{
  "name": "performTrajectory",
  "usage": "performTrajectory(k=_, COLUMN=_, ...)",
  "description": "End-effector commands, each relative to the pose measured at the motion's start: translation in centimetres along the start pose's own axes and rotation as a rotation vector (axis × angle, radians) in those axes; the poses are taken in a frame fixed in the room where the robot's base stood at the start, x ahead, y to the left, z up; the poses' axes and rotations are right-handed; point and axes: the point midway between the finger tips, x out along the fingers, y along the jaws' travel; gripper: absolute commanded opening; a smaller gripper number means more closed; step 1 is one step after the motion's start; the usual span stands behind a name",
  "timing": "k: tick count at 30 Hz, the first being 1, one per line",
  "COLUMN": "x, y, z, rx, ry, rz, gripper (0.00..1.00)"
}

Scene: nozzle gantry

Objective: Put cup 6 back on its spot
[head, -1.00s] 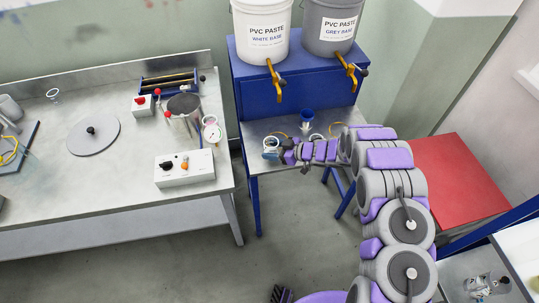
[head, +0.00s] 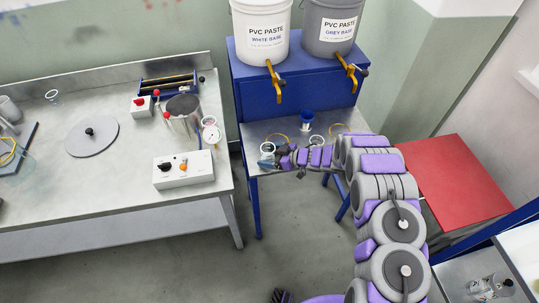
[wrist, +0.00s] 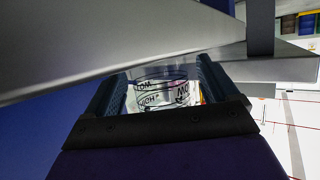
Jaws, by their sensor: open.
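A small clear cup (head: 267,148) stands at the left end of the metal shelf under the paste buckets. In the wrist view a clear cup with dark print (wrist: 165,92) shows between the two fingers; no number can be read on it. My gripper (head: 276,159) is low at the shelf's front left, right beside that cup. In the wrist view my gripper (wrist: 164,88) is open, with a finger on each side of the cup. Whether the fingers touch it cannot be told. A blue cup (head: 306,116) and another clear cup (head: 316,139) stand farther right.
The metal shelf (head: 258,130) sits below a blue stand (head: 262,90) with two brass taps above. The steel bench (head: 110,165) at left holds a white control box (head: 183,168) and a metal pot (head: 184,115). A red-topped table (head: 450,180) is at right.

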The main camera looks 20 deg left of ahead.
Motion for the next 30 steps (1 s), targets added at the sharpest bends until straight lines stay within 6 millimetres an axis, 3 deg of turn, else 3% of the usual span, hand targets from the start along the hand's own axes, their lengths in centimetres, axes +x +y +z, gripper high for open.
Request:
performTrajectory(k=10, x=-1.1, y=0.1, z=-0.1, rx=0.000, ry=0.000, rz=0.003, gripper=0.87)
performTrajectory(k=24, x=-9.9, y=0.1, z=-0.1, rx=0.000, ry=0.000, rz=0.002, gripper=0.87)
performTrajectory(k=30, x=-11.7, y=0.1, z=-0.1, rx=0.000, ry=0.000, rz=0.001, gripper=0.87)
